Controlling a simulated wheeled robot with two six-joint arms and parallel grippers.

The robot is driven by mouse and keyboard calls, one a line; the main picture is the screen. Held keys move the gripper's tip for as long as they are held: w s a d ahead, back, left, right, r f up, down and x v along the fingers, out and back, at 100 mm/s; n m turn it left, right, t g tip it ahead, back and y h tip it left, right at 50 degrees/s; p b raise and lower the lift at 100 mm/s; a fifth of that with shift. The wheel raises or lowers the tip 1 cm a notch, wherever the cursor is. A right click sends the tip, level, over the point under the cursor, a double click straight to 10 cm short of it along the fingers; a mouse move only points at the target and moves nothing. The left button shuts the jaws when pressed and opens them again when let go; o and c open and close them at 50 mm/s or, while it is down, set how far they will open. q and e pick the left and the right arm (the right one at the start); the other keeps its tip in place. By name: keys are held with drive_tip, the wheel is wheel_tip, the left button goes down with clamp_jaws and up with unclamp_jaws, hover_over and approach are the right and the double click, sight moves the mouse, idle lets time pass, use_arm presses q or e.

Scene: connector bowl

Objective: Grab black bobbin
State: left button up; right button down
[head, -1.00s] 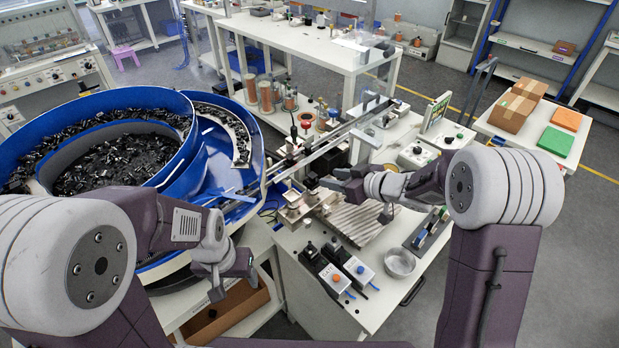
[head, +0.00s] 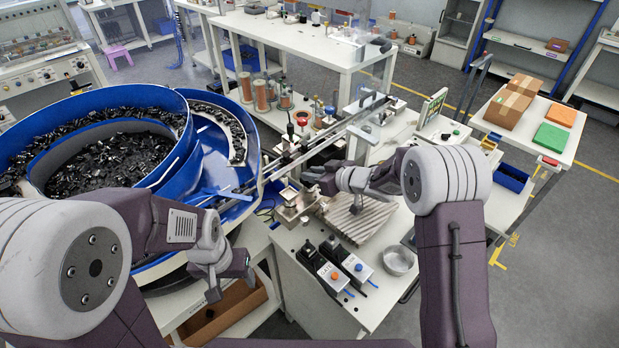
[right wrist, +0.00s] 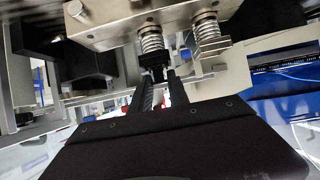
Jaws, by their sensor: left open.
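A small black piece (right wrist: 153,57), probably the black bobbin, shows below a spring-loaded metal block (right wrist: 150,24) in the right wrist view. My right gripper (right wrist: 164,76) points up at it, its two dark fingers a little apart with the piece at their tips. I cannot tell whether the fingers touch it. In the head view my right gripper (head: 310,180) is at the metal fixture at the end of the rail, and the piece cannot be made out there. My left gripper (head: 231,284) is open and empty, low in front of the blue bowl.
The blue feeder bowl (head: 188,152) holds many small black parts. A metal rail (head: 345,130) runs from the fixture to the back right. Two switch boxes (head: 356,268), a round metal dish (head: 398,260) and a ribbed plate (head: 360,218) crowd the worktable. Copper spools (head: 262,95) stand behind.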

idle(0.3)
wheel_tip(320, 180, up, 4)
drive_tip(key=shift+d+f+p, duration=0.1)
drive_tip(key=shift+f+p, duration=0.05)
drive_tip(key=shift+p, duration=0.4)
drive_tip(key=s+d, duration=1.2)
drive_tip(key=shift+s+d+b, duration=0.25)
drive_tip(key=shift+s+b, duration=0.1)
drive_tip(key=shift+b, duration=0.05)
drive_tip(key=shift+f, duration=0.15)
